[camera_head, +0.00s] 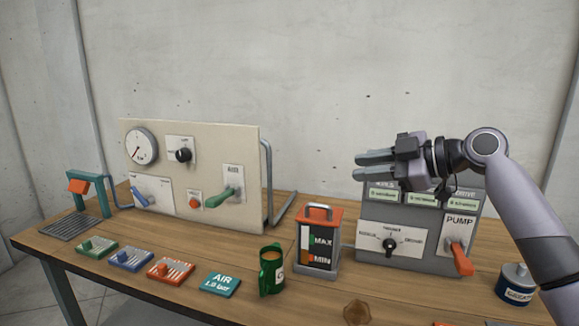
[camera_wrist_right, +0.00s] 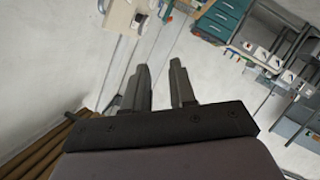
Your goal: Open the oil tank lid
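The oil tank (camera_head: 317,248) stands on the table near the middle in the head view, with a dark front marked MAX and MIN. Its orange lid (camera_head: 335,214) sits shut on top and carries a grey handle (camera_head: 320,207). My right gripper (camera_head: 364,166) is in the air above and to the right of the tank, pointing left, apart from the lid. In the right wrist view its fingers (camera_wrist_right: 160,68) stand apart with nothing between them. My left gripper is in neither view.
A green can (camera_head: 271,271) stands left of the tank. The pump control box (camera_head: 415,262) with an orange lever (camera_head: 462,260) stands to its right. A beige gauge panel (camera_head: 225,155) is behind left. A blue-grey canister (camera_head: 515,284) is at far right. Air above the tank is clear.

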